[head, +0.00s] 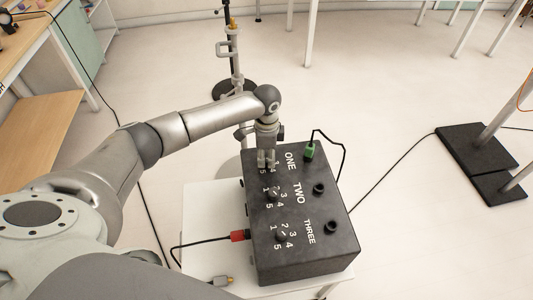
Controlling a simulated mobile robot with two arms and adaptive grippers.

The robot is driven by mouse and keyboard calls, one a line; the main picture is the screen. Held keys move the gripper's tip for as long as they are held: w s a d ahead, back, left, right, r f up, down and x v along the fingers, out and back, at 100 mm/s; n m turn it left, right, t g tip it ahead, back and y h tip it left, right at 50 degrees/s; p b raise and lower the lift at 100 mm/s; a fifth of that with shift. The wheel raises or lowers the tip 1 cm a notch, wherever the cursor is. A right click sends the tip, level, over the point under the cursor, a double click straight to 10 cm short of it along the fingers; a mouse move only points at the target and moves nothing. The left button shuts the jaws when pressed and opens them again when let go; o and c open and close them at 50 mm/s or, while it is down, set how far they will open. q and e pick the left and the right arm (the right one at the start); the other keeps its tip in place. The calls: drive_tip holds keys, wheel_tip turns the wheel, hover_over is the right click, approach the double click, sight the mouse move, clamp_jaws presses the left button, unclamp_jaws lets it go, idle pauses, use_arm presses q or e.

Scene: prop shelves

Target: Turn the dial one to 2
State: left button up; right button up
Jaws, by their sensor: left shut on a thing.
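A black box (322,257) stands on a small white table (205,215) at the lower middle of the head view. Its top carries white labels ONE, TWO and THREE, each with a dial and numbers. My left gripper (266,164) points down at the far left part of the box, beside the label ONE. It is shut on dial one, which its fingers hide along with most of that dial's numbers, so its setting cannot be read. Dial two (272,195) and dial three (281,236) are uncovered. My right gripper is not in view.
A green plug (310,150) with a black cable sits at the box's far edge. A red plug (238,236) with a cable is at its left side. Black sockets (319,188) line the right of the top. A metal stand (235,70) rises behind the box.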

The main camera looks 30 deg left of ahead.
use_arm(q)
drive_tip(key=n+p, duration=0.6)
drive_tip(key=p, duration=0.1)
drive_tip(key=shift+s+r, duration=0.1)
drive_tip(key=shift+r, duration=0.15)
drive_tip(key=n+p, duration=0.2)
drive_tip(key=n, duration=0.1)
drive_tip(key=shift+f+p, duration=0.1)
drive_tip(key=shift+p, duration=0.3)
drive_tip(key=shift+f+n+p, duration=0.1)
drive_tip(key=shift+n+p, duration=0.5)
drive_tip(key=shift+n, duration=0.3)
drive_tip(key=o, duration=1)
drive_tip(key=shift+o, duration=0.2)
